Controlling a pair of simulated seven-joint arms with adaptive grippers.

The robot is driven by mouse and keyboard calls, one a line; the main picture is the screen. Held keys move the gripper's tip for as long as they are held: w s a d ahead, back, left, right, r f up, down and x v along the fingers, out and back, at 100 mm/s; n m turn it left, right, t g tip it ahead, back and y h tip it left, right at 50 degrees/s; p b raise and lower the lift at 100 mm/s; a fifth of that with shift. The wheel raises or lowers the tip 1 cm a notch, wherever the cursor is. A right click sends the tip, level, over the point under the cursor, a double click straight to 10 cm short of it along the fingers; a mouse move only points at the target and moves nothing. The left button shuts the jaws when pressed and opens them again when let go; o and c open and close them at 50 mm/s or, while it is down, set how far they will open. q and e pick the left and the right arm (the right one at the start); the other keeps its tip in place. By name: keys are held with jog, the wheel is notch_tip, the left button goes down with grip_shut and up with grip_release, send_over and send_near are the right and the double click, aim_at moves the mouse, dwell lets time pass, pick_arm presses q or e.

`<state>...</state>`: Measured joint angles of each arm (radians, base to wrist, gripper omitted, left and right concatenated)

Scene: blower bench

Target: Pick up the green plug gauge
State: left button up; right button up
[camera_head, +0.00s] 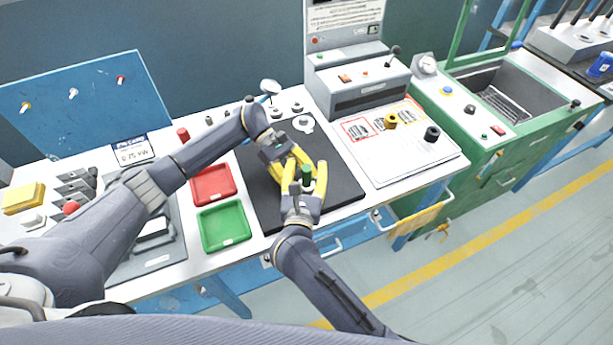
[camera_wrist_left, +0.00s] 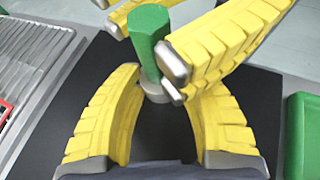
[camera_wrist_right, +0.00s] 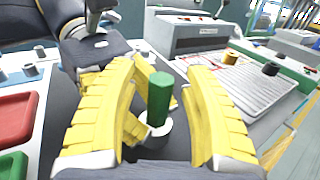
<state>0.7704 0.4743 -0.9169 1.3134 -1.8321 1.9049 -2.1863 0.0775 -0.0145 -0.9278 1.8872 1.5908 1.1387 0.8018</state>
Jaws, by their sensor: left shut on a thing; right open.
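The green plug gauge (camera_head: 307,174) stands roughly upright between both grippers above the black mat (camera_head: 345,186). Its green shaft also shows in the left wrist view (camera_wrist_left: 150,42) and the right wrist view (camera_wrist_right: 160,103), with a pale grey lower part below it. My left gripper (camera_wrist_left: 158,92) is shut on the gauge near that lower part, coming from the back left. My right gripper (camera_wrist_right: 162,92) is open, its yellow fingers on either side of the green shaft. Yellow fingers hide part of the gauge, and I cannot tell whether its base touches the mat.
A red tray (camera_head: 212,186) and a green tray (camera_head: 225,226) lie left of the mat. Grey metal parts (camera_head: 303,123) sit at its back edge. The mat's front right is clear.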

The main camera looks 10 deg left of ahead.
grip_shut()
dwell(0.3)
jog(key=shift+r, duration=5.05)
pick_arm(q)
jog(key=o, duration=0.9)
jog(key=shift+o, duration=0.2)
